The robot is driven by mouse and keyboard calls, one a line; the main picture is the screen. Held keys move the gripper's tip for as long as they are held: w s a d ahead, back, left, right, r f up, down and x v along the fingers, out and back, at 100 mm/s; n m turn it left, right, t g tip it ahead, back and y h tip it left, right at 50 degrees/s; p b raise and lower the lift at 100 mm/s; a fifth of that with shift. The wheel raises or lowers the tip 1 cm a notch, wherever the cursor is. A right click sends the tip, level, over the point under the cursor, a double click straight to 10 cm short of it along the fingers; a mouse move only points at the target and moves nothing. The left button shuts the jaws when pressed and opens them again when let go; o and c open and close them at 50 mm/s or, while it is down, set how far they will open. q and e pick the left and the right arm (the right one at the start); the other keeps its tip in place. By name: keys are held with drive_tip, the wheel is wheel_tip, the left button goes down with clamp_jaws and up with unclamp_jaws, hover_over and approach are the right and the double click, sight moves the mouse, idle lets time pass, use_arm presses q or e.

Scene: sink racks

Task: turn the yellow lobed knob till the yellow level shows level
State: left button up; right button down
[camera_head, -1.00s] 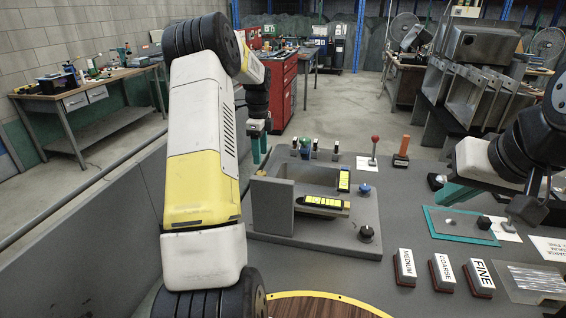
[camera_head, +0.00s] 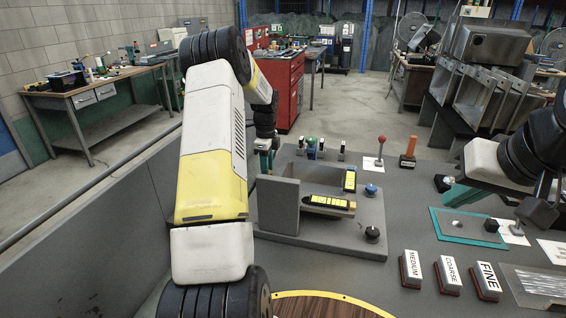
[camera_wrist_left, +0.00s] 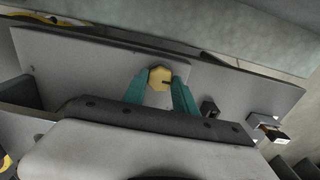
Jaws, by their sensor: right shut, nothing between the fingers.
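The yellow lobed knob (camera_wrist_left: 160,78) shows in the left wrist view, between the two teal fingers of my left gripper (camera_wrist_left: 161,84). The fingers stand close at either side of it; contact is unclear. In the head view my left gripper (camera_head: 265,162) is at the far left of the grey fixture, and the knob is hidden there. My right gripper (camera_head: 450,196) is shut and empty at the right.
The grey fixture (camera_head: 330,236) also bears a blue knob (camera_head: 371,190) and a black knob (camera_head: 372,234). Behind stand a red-topped lever (camera_head: 381,142) and an orange handle (camera_head: 410,147). Blocks marked MEDIUM (camera_head: 411,270), COARSE (camera_head: 448,275) and FINE (camera_head: 485,281) lie in front.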

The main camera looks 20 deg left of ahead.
use_arm(q)
clamp_jaws()
drive_tip(key=shift+n, duration=0.3)
drive_tip(key=n, duration=0.9)
drive_tip(key=shift+n, duration=1.8)
drive_tip(key=o, duration=0.9)
unclamp_jaws()
